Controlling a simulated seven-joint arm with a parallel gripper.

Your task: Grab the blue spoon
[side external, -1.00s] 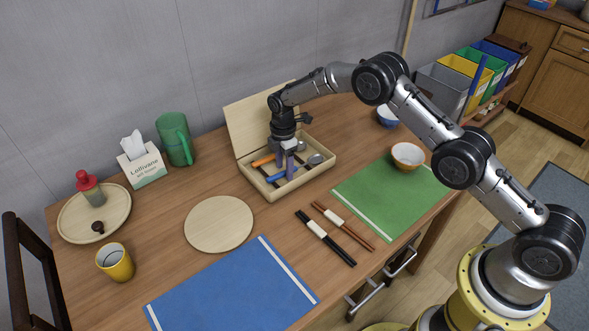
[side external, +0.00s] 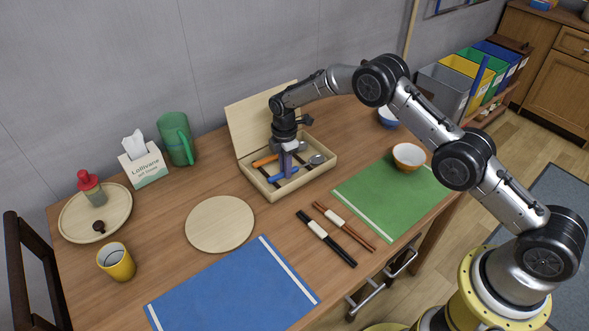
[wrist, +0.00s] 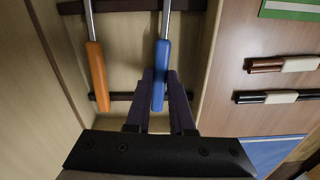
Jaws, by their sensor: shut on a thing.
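The blue spoon's handle (wrist: 161,75) shows between my fingers in the wrist view, with its metal shaft running up out of the frame. In the side view the blue handle (side external: 284,174) lies low in the open wooden box (side external: 272,197). My gripper (side external: 287,172) reaches down into the box and is shut on the blue handle. The spoon still sits at the level of the box's inside. In the wrist view the fingertips (wrist: 160,75) are on either side of the handle. A metal spoon bowl (side external: 317,159) shows at the box's right side.
An orange-handled utensil (wrist: 96,75) lies beside the blue one in the box. The box lid (side external: 258,122) stands open at the back. Two chopstick pairs, dark (side external: 340,252) and brown (side external: 357,235), lie in front. A green mat (side external: 390,200) is to the right.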

